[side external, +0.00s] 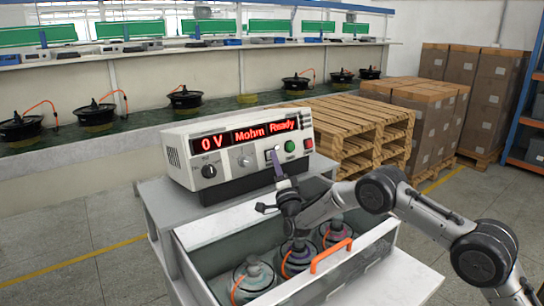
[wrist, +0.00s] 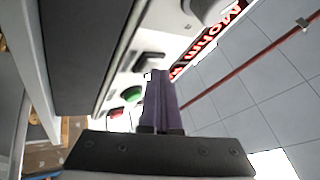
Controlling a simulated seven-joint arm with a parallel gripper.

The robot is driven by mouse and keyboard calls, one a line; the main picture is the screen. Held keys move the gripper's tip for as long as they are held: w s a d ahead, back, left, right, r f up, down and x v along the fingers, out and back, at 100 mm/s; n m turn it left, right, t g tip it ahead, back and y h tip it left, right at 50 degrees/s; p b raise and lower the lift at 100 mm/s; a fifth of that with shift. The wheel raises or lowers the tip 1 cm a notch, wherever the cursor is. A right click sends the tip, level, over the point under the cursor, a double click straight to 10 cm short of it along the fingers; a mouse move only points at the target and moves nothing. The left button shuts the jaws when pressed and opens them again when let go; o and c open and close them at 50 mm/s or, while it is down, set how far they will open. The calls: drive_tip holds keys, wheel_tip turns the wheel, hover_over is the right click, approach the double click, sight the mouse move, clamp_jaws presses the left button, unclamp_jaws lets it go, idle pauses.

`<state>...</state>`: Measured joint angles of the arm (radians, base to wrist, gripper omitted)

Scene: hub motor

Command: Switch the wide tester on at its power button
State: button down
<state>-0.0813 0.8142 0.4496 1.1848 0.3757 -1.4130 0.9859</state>
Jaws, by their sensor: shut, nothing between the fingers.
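The wide tester (side external: 240,150) is a cream box on a grey stand. Its red display (side external: 250,134) is lit and reads "0 V", "Mohm" and "Ready". Its front has knobs, a dark rocker-like button (wrist: 150,61), a green button (side external: 290,146) and a red button (side external: 308,144). The buttons also show in the wrist view, with the green one (wrist: 133,95) left of my fingers. My gripper (side external: 276,152) is shut and empty, its purple fingers pointing up at the panel. The fingertips are at the dark button and partly cover it; I cannot tell whether they touch it.
An open grey bin (side external: 205,237) with several round motors inside and an orange handle (side external: 331,255) stands in front of the tester, below my gripper. Wooden pallets (side external: 340,125) and stacked boxes (side external: 495,90) stand behind at right. A long bench with motors runs along the back.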

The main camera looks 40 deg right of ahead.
drive_tip(key=shift+s+r, duration=0.2)
drive_tip(key=shift+s, duration=0.65)
drive_tip(key=shift+s+r, duration=0.2)
drive_tip(key=shift+s, duration=0.6)
drive_tip(key=shift+s+r, duration=0.25)
drive_tip(key=shift+s, duration=0.6)
drive_tip(key=shift+s+r, duration=0.2)
drive_tip(key=shift+s, duration=0.6)
drive_tip(key=s+r, duration=0.1)
drive_tip(key=s, duration=0.5)
drive_tip(key=shift+s+r, duration=0.35)
drive_tip(key=shift+s, duration=0.05)
